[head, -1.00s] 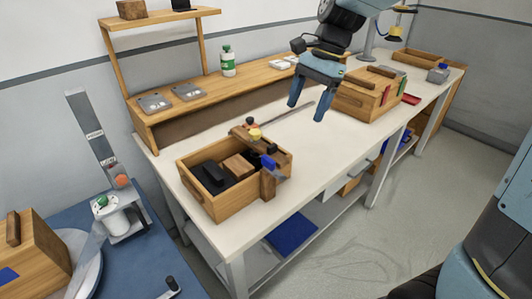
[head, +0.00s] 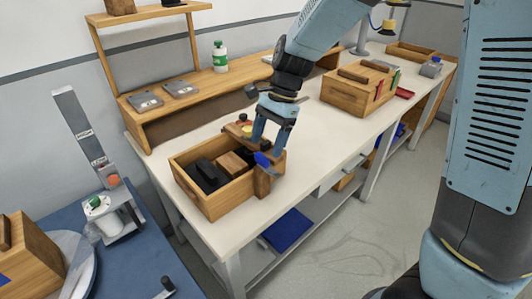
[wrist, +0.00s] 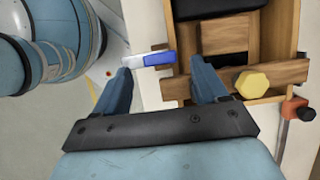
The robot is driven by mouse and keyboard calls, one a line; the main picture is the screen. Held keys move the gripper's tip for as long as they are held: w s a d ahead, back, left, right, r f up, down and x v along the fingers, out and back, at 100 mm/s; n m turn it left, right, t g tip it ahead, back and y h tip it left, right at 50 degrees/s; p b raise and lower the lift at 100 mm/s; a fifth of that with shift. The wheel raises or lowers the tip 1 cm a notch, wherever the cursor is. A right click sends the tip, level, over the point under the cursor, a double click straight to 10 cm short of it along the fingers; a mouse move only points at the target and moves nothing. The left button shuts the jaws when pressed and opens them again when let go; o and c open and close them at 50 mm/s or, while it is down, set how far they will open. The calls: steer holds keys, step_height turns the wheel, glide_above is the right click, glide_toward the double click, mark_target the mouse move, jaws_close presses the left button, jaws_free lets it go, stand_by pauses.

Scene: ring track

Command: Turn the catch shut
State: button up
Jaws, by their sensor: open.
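The wooden box (head: 212,205) stands on the white bench. A small lever with a blue grip and a pale metal end, which looks like the catch (head: 263,160), sits at its right end. In the wrist view the lever (wrist: 158,58) lies crosswise between the fingertips. My gripper (head: 267,148) is open and points down at that end of the box. In the wrist view my gripper (wrist: 161,66) has one finger near each end of the lever; I cannot tell whether either touches it. A wooden bar (wrist: 290,74) with a yellow knob (wrist: 252,84) lies across the box end.
Dark and wooden blocks (head: 208,172) lie inside the box. A red and black piece (wrist: 297,108) is beside the bar. A second wooden box (head: 345,96) stands further back. A green-and-white bottle (head: 220,57) is on the shelf. The bench between the boxes is mostly clear.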

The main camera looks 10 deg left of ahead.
mark_target(263, 155)
steer(key=shift+x, duration=2)
steer(key=c, duration=1)
steer(key=shift+d, duration=0.2)
steer(key=shift+c, duration=0.3)
steer(key=shift+a, duration=0.1)
